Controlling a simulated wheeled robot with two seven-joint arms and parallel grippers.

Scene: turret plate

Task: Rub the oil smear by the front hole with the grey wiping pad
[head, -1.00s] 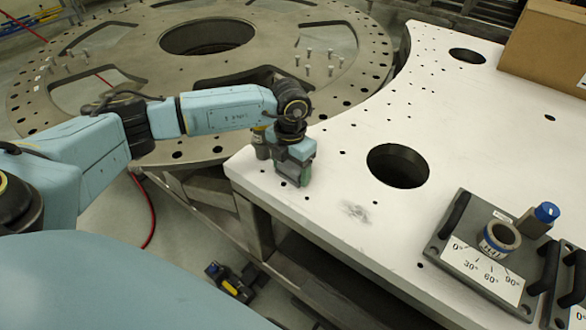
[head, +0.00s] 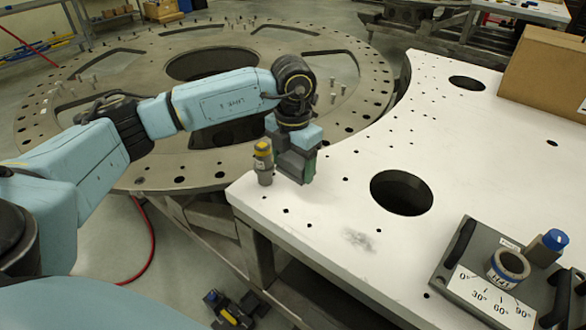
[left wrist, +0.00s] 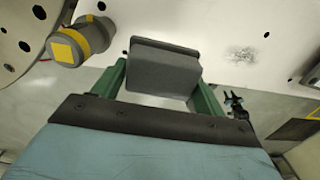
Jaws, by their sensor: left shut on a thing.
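The oil smear (head: 358,239) is a dark grey scuff on the white plate (head: 330,200), in front of and to the left of the large front hole (head: 401,192). In the left wrist view the smear (left wrist: 241,55) lies right of the pad. My left gripper (head: 300,170) is over the plate's left corner, left of the smear. It is shut on the grey wiping pad (left wrist: 162,70), which sits between the green fingers. I cannot tell whether the pad touches the plate. My right gripper is not in view.
A grey cylinder with a yellow top (head: 263,162) stands close beside my left gripper. A grey fixture with angle marks (head: 490,290) sits at the right front. A cardboard box (head: 545,75) is at the back right. The plate between pad and smear is clear.

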